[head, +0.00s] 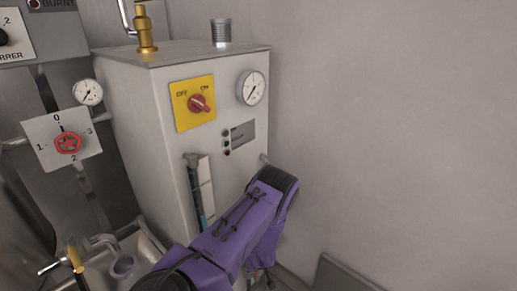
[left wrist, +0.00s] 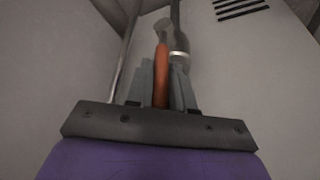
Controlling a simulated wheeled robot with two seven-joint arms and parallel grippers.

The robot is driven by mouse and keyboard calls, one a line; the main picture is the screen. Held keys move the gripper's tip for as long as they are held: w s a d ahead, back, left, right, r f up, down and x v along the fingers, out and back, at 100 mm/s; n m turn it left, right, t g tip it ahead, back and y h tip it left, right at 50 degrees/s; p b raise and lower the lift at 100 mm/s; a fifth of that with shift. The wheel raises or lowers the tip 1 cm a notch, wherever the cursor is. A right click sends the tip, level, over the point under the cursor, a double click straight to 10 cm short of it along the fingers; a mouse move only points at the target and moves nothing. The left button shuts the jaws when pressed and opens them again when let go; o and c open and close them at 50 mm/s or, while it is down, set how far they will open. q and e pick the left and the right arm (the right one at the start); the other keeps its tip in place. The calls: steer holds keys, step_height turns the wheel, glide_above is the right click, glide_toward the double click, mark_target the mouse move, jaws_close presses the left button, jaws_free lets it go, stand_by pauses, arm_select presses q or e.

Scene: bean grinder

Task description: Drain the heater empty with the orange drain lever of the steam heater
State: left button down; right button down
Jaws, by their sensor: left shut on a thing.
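The steam heater (head: 135,120) is the off-white cabinet in the head view. My purple left arm reaches across its lower front and hides the drain lever and most of my gripper there. In the left wrist view, the orange drain lever (left wrist: 161,72) stands between the grey fingers of my left gripper (left wrist: 162,88), which is shut on it. A grey metal fitting (left wrist: 179,45) is just beside the lever's upper end. The level tube (head: 195,190) on the heater's front is partly covered by my arm; blue shows low beside it. My right gripper is in neither view.
The heater front carries a red knob (head: 200,104) on a yellow plate and a round gauge (head: 251,88). A red valve dial (head: 68,143) is at left. A sink with a tap (head: 100,242) is at lower left. A bare wall (head: 400,120) fills the right.

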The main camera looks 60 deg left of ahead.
arm_select(q)
steer(key=shift+w+r, duration=0.1)
steer(key=shift+w, duration=0.05)
steer(key=c, duration=1.1)
jaws_free()
steer(key=p+v, duration=0.2)
steer(key=v, duration=0.8)
steer(key=shift+r+p, duration=0.15)
steer(key=shift+p, duration=0.15)
